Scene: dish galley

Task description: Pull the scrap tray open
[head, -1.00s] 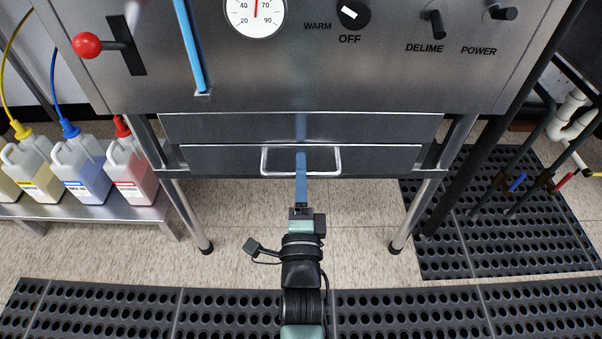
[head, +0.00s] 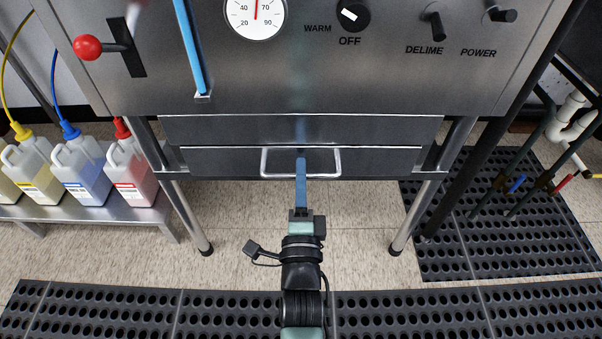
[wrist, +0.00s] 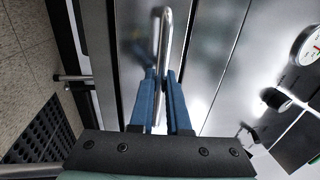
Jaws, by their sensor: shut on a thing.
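The scrap tray (head: 220,163) is the low dark grey front under the machine. No open inside of it shows, and its front looks close to the panel above. A bright wire handle (head: 331,177) stands out from the middle of the tray front. My gripper (head: 301,160) reaches up from below, with its blue fingers shut on the handle near its middle. In the wrist view the two fingers (wrist: 163,85) lie on either side of the handle bar (wrist: 165,25). The part of the bar between the fingertips is partly hidden.
Steel legs (head: 187,215) stand left and right of the tray. Bottles (head: 132,172) sit on a low rack at left. Black perforated mats (head: 400,312) lie on the floor in front and at right. The floor below the tray is clear.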

